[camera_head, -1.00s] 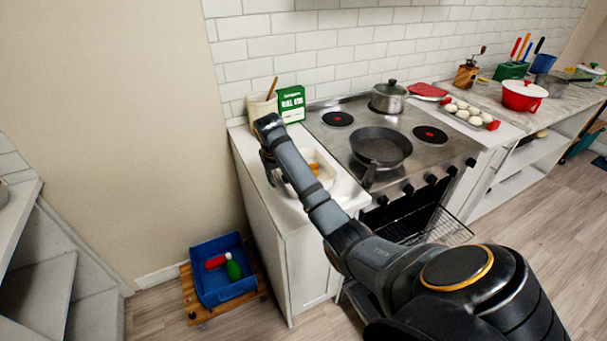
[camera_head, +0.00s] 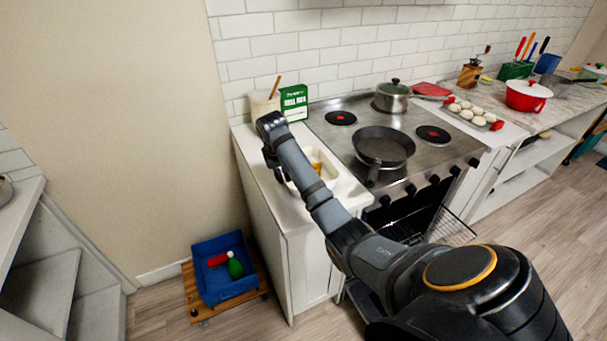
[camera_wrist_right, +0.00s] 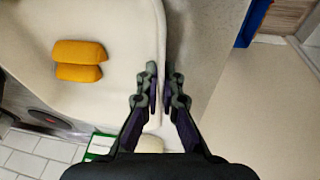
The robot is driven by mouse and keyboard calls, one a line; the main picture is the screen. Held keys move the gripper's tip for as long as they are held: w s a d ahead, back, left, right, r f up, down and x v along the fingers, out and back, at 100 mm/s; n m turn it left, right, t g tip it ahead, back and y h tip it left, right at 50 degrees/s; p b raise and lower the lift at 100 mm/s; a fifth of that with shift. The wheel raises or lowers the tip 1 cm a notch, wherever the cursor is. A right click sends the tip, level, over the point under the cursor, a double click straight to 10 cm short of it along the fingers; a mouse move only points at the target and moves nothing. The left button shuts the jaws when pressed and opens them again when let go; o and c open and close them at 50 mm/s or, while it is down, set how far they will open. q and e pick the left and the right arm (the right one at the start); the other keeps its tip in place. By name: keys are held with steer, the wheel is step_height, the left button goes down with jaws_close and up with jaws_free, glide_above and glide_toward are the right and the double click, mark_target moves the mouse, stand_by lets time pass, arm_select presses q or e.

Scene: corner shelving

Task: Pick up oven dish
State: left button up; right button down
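The oven dish (camera_head: 331,173) is a white, rounded dish on the white counter left of the stove, partly hidden behind my right arm. In the right wrist view its pale inside (camera_wrist_right: 110,95) fills the upper left, with two orange pieces (camera_wrist_right: 78,60) in it. My right gripper (camera_head: 277,172) is at the dish's left side. In the wrist view its fingers (camera_wrist_right: 161,82) straddle the dish's side wall, close together, and look shut on it. I cannot tell whether the dish is clear of the counter. My left gripper is not in view.
A utensil pot (camera_head: 262,107) and a green box (camera_head: 294,103) stand behind the dish. A frying pan (camera_head: 384,147) and a lidded pot (camera_head: 392,97) are on the stove to the right. A blue bin (camera_head: 222,291) is on the floor. The oven door is open.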

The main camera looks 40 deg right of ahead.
steer(key=shift+f, duration=0.1)
steer(key=shift+b, duration=0.6)
step_height(320, 180, up, 3)
steer(key=shift+w, duration=0.1)
steer(key=r+p, duration=0.1)
steer(key=s+r, duration=0.1)
steer(key=s+r+p, duration=0.1)
steer(key=r, duration=0.1)
steer(key=shift+s+a+p, duration=0.1)
steer(key=shift+a+p, duration=0.25)
steer(key=s+r+p, duration=0.1)
steer(key=p, duration=0.1)
steer(key=r+p, duration=0.1)
steer(key=p, duration=0.1)
steer(key=s+a+r+p, duration=0.1)
steer(key=r+p, duration=0.1)
steer(key=shift+s, duration=0.35)
steer(key=s+a+r+p, duration=0.2)
steer(key=s+a+p, duration=0.1)
steer(key=s+p, duration=0.5)
steer(key=shift+s+r, duration=0.2)
steer(key=shift+r, duration=0.05)
